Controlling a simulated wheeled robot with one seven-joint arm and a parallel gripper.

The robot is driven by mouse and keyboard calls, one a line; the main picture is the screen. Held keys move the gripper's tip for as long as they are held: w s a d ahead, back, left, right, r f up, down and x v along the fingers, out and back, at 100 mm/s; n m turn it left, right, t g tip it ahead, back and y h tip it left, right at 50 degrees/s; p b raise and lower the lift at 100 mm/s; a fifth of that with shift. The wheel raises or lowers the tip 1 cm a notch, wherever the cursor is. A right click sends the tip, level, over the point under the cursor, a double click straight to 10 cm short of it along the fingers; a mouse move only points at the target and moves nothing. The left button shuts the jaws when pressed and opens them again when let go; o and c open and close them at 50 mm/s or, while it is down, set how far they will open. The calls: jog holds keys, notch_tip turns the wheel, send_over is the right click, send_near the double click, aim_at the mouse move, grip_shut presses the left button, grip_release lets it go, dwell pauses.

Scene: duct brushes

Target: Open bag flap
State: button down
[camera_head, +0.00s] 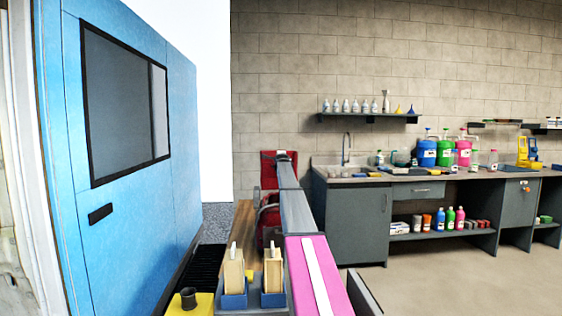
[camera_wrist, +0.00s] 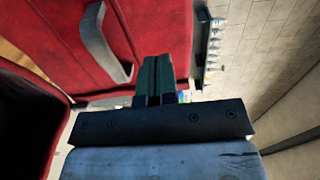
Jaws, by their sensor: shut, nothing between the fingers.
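The red bag (camera_head: 268,172) is in the middle of the head view, beyond a wooden surface, partly hidden behind a long grey form. Its upper red part stands above a lower rounded red part (camera_head: 268,218). In the wrist view a red panel (camera_wrist: 75,40) with a grey strap (camera_wrist: 105,45) fills the upper left. Another red part (camera_wrist: 28,115) with a dark inner area is at the left edge. My gripper (camera_wrist: 158,65) is shut and empty, its fingers in front of the red panel. I cannot tell whether they touch it. In the head view the fingertips cannot be made out.
A blue panelled wall (camera_head: 130,130) with a dark window closes off the left. Cream items (camera_head: 233,270) in blue holders stand in front, near a yellow block (camera_head: 190,305). A grey counter (camera_head: 420,180) with bottles runs along the back right. The floor (camera_head: 450,285) at right is clear.

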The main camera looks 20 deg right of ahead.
jog(key=x, duration=0.4)
jog(key=shift+w, duration=0.2)
jog(key=shift+w, duration=0.1)
